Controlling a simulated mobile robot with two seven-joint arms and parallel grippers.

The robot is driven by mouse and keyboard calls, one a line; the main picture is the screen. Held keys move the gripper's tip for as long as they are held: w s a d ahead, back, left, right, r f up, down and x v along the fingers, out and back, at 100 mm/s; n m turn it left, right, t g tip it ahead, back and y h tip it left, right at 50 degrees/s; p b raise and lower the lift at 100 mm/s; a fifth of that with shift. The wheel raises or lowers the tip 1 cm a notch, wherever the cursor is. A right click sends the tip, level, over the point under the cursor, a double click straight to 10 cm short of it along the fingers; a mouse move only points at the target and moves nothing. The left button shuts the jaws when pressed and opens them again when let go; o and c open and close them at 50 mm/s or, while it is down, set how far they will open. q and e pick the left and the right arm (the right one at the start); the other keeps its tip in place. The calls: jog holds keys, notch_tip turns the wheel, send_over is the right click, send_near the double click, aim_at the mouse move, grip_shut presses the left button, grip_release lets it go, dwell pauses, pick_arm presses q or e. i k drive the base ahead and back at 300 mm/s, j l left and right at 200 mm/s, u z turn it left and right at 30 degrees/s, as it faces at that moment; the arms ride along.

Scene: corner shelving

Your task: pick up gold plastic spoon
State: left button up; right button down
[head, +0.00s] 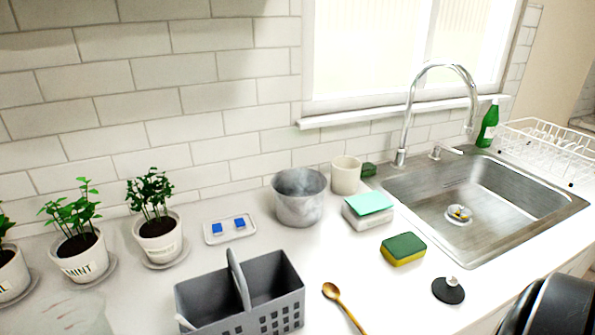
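The gold spoon (343,305) lies on the white counter at the bottom centre. Its bowl points up and left, and its handle runs off the bottom edge of the view. It lies just right of the grey caddy, apart from it. Neither of my gripper's fingers can be made out in the head view.
The grey handled caddy (287,311) stands left of the spoon. A green-yellow sponge (403,249) and a black round stopper (448,291) lie to its right. A metal pot (299,197) stands behind, and the sink (500,205) is at right. Large dark rounded shapes (560,306) fill the bottom right corner.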

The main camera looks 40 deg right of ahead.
aim_at(331, 290)
jog(key=z, duration=0.4)
jog(key=l+z, duration=0.1)
jog(key=z, duration=0.65)
jog(key=i+z, duration=0.1)
jog(key=z, duration=0.3)
